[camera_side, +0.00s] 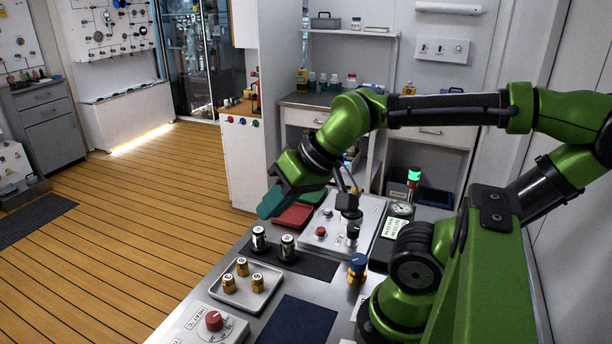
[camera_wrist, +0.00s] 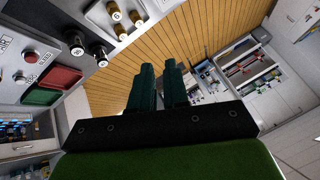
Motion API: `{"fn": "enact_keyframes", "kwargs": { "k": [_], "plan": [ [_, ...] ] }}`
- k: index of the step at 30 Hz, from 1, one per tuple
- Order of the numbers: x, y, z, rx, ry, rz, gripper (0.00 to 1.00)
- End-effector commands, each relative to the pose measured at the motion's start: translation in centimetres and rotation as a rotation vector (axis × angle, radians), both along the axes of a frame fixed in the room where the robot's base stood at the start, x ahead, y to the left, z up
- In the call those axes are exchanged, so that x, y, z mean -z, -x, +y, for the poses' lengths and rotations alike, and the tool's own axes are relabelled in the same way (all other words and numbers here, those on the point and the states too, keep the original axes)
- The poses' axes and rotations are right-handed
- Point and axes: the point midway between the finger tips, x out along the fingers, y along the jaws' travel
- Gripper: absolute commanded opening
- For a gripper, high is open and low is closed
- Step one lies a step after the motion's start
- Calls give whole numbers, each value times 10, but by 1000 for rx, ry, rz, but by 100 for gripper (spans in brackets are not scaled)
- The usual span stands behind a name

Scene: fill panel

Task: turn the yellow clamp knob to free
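I cannot pick out a yellow clamp knob for certain in either view. The white fill panel (camera_side: 372,212) stands at the middle of the bench, with a red knob (camera_side: 320,231) and a dark upright fixture (camera_side: 348,203) on it. In the wrist view a corner of the panel (camera_wrist: 12,82) shows at the left edge. My gripper (camera_side: 270,203) has teal fingers and hangs in the air left of the panel, above the red and green trays. In the wrist view my gripper (camera_wrist: 160,72) shows a narrow gap between its fingers, with nothing held.
Red (camera_side: 293,217) and green (camera_side: 313,196) trays lie beside the panel. Black-and-white cylinders (camera_side: 288,248) stand on a dark mat. A pale tray (camera_side: 262,300) holds brass cylinders. A blue-topped amber item (camera_side: 357,268) and a red-knobbed box (camera_side: 214,321) stand nearer. The dark blue mat (camera_side: 297,322) is clear.

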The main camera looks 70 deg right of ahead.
Motion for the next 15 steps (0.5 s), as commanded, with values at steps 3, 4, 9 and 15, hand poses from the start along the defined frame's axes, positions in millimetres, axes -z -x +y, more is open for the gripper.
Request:
{"fn": "enact_keyframes", "kwargs": {
  "k": [3, 4, 9, 15],
  "plan": [
    [12, -8, -16, 61, -20, 61, 34],
    [13, -13, -24, 88, -31, 76, 38],
    [20, -42, -97, 363, -153, 210, 58],
    [34, -48, -212, 847, -324, 377, 58]
  ]
}}
